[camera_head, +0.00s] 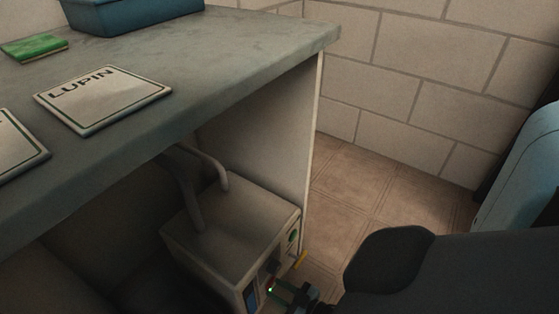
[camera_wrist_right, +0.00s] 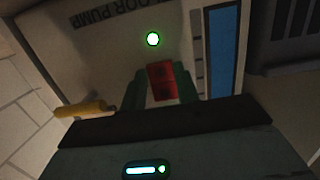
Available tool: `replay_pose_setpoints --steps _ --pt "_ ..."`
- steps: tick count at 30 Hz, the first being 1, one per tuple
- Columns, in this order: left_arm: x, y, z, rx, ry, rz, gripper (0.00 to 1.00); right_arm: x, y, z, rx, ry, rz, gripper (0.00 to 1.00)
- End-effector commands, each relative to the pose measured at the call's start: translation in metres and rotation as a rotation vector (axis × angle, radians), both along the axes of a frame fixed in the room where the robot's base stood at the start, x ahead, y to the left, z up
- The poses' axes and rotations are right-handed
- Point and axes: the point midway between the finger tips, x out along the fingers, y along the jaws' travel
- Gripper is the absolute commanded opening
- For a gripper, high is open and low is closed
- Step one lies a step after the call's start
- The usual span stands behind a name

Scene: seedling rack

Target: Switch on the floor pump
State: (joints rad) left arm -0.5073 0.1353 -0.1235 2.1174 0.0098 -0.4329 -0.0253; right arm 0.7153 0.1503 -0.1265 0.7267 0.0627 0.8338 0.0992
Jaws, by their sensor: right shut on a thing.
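The floor pump (camera_head: 228,222) is a pale box under the bench with a hoop-like pipe on top. Its labelled front panel (camera_wrist_right: 115,50) fills much of the right wrist view. A small lamp (camera_wrist_right: 153,39) on the panel glows bright green. My right gripper (camera_wrist_right: 162,92) is at the panel, its green fingertips shut on a red switch (camera_wrist_right: 162,78) just below the lamp. In the head view the right gripper (camera_head: 284,294) reaches the pump's front from the right. The fingers partly hide the switch. My left gripper is not in view.
A yellow lever (camera_wrist_right: 82,108) sticks out beside the panel, and a blue strip (camera_wrist_right: 222,50) is on its other side. The bench top (camera_head: 215,60) overhangs the pump and holds a LUPIN card (camera_head: 105,105), a green block (camera_head: 35,47) and a blue tray (camera_head: 125,15). Tiled floor (camera_head: 360,190) lies clear to the right.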

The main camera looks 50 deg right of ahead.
Motion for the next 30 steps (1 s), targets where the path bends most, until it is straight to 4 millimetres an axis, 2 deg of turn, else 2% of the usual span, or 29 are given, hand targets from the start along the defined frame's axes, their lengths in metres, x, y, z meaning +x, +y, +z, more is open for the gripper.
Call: replay_pose_setpoints --steps 9,10,15,24,30 --pt "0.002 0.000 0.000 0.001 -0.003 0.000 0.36 0.000 0.000 0.000 0.000 -0.003 -0.001 0.08" --pt "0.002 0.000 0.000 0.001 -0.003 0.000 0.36 0.000 0.000 0.000 0.000 -0.004 -0.001 0.32" --pt "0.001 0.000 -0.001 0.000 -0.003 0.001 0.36 0.000 0.000 0.000 0.000 -0.004 -0.001 0.53" --pt "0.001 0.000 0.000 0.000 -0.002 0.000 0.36 -0.002 0.000 0.000 0.000 -0.003 0.000 0.53" --pt "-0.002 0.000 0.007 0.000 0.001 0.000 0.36 -0.025 -0.002 0.004 0.000 -0.002 0.000 0.53"
